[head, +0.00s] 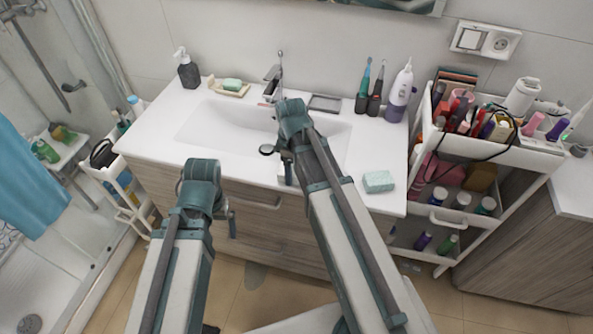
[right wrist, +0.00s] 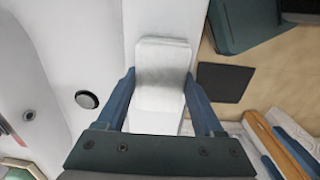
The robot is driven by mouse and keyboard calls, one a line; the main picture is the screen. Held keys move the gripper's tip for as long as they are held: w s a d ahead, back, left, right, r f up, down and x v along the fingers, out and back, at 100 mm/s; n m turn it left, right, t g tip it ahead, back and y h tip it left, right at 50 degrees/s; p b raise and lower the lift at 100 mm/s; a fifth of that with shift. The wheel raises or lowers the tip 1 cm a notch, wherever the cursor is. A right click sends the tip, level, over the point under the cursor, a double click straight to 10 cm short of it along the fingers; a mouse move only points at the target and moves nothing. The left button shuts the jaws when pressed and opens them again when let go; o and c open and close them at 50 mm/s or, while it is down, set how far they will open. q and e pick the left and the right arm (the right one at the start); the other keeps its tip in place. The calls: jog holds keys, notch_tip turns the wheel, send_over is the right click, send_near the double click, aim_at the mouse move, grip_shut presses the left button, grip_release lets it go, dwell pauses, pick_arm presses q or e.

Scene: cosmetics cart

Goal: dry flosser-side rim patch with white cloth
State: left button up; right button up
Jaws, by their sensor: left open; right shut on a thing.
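The white cloth (right wrist: 160,75) is a folded pad between the two fingers of my right gripper (right wrist: 168,100), which is shut on it. In the head view my right gripper (head: 284,165) is at the front rim of the sink basin (head: 225,125), mostly hidden by its own arm. The cloth is over the white rim; I cannot tell whether it touches. My left gripper (head: 228,215) is open and empty in front of the drawers, partly hidden by its wrist. The white and purple flosser (head: 400,92) stands at the back right of the counter. No wet patch is discernible.
A pale green block (head: 378,181) lies on the right front counter. Toothbrushes (head: 370,90), a soap dish (head: 230,88) and a dark dispenser (head: 188,70) stand at the back. A loaded cart (head: 495,150) is close on the right. The left counter is clear.

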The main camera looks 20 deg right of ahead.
aim_at(281, 167)
jog(key=shift+w+a, duration=0.45)
jog(key=shift+a, duration=0.25)
jog(key=shift+w+a, duration=0.45)
jog(key=shift+a, duration=0.25)
jog(key=shift+s+d, duration=0.1)
jog(key=shift+d, duration=0.05)
jog(key=shift+s+d, duration=0.65)
jog(key=shift+d, duration=0.3)
jog(key=shift+s+d, duration=0.65)
jog(key=shift+d, duration=0.3)
jog(key=shift+s+d+f, duration=0.1)
jog(key=shift+s+d, duration=0.6)
jog(key=shift+d, duration=0.3)
jog(key=shift+s+d, duration=0.65)
jog(key=shift+d, duration=0.3)
jog(key=shift+w+a, duration=0.1)
